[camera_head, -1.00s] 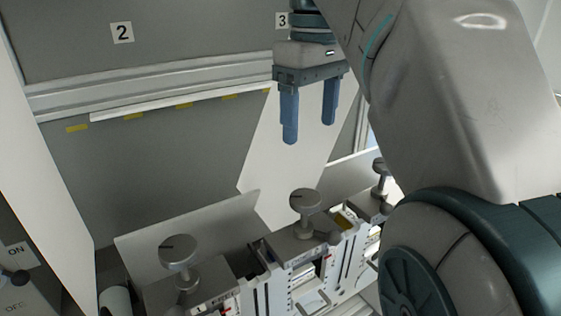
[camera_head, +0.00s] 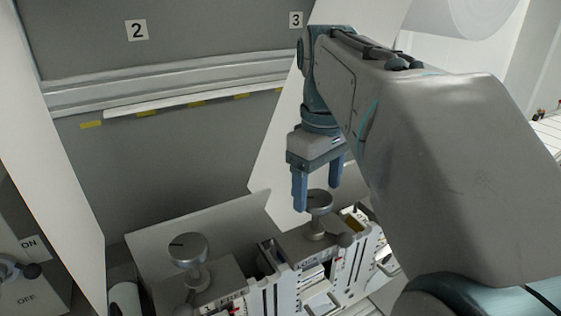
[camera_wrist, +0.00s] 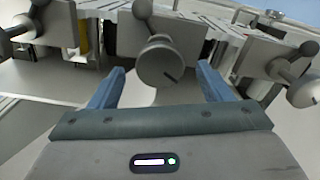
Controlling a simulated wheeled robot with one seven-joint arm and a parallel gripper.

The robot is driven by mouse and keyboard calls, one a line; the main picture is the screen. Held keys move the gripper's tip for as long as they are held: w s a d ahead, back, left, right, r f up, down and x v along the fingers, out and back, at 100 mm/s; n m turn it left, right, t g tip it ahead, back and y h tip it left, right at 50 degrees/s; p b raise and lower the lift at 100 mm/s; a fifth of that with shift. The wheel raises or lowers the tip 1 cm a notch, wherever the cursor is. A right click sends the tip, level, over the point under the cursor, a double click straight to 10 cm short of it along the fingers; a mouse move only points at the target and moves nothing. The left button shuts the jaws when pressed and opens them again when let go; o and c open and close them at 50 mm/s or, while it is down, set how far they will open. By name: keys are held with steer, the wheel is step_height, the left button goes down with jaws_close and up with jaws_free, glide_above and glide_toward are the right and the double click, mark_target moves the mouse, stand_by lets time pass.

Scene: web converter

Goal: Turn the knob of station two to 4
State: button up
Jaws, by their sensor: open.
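My gripper (camera_head: 317,196) is open, fingers pointing down, at the middle knob (camera_head: 320,201). In the wrist view this round grey knob (camera_wrist: 158,66) lies between and beyond the two fingertips, with a dark line on its face; no contact shows. Another knob (camera_head: 188,249) of the same kind, with a dark mark on top, stands to the left, clear of the gripper. The sign "2" (camera_head: 136,30) is on the back panel above and left; sign "3" (camera_head: 296,19) is farther right. I cannot tell for certain which knob belongs to station two. Scale numbers are too small to read.
White upright plates (camera_head: 215,222) stand behind the knobs. A small black-tipped lever (camera_head: 345,240) sits beside the middle knob. An ON/OFF switch (camera_head: 30,270) is at the far left. In the wrist view, another knob (camera_wrist: 303,90) is at the right. My arm covers the right side.

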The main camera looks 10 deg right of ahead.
steer(key=shift+f, duration=0.7)
steer(key=c, duration=1)
